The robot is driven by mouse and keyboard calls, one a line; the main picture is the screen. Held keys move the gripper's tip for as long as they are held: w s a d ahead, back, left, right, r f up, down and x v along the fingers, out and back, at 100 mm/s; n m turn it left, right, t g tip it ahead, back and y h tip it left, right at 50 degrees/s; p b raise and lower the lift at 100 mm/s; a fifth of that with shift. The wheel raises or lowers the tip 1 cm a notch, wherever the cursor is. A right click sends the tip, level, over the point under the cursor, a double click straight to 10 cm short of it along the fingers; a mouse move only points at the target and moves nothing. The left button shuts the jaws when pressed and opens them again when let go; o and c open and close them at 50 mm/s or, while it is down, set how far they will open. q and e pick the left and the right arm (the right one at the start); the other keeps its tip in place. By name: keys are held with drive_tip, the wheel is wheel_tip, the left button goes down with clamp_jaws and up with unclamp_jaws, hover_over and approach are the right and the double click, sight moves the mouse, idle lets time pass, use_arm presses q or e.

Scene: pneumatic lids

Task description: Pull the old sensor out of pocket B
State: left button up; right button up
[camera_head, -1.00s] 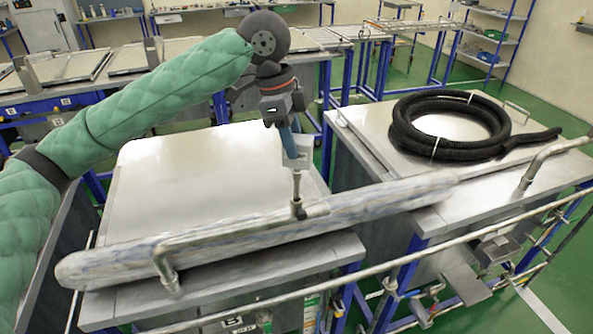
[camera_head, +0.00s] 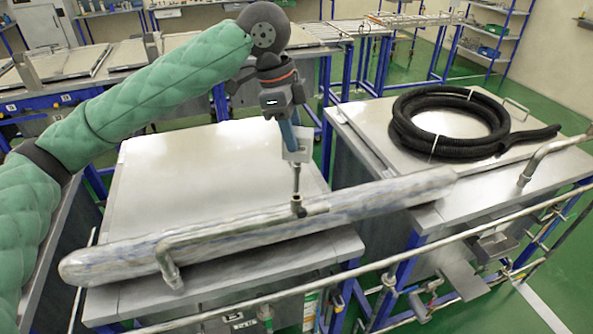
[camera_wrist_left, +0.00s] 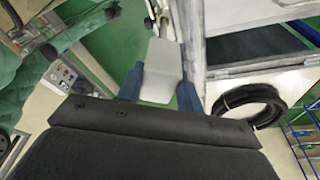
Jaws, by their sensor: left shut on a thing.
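My left gripper (camera_head: 293,143) comes down from above, over the front part of the left tank lid (camera_head: 200,175). Its blue fingers are shut on a light grey block (camera_head: 298,154), which I take to be the old sensor. The block also shows between the fingers in the left wrist view (camera_wrist_left: 162,75). A thin metal stem (camera_head: 296,181) runs from under the block to a dark fitting (camera_head: 297,206) at the end of the bent pipe handle; I cannot tell whether they are joined. A plate marked B (camera_head: 237,318) is on the tank's front. Pocket B cannot be made out. My right gripper is out of view.
A long plastic-wrapped roll (camera_head: 110,258) lies across the left lid and onto the right tank. A black hose coil (camera_head: 450,122) lies on the right tank's lid (camera_head: 365,125). A pipe rail (camera_head: 380,266) runs along the front. The left lid behind the roll is clear.

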use_arm(q)
drive_tip(key=shift+r+p, duration=1)
drive_tip(key=shift+r, duration=1.4)
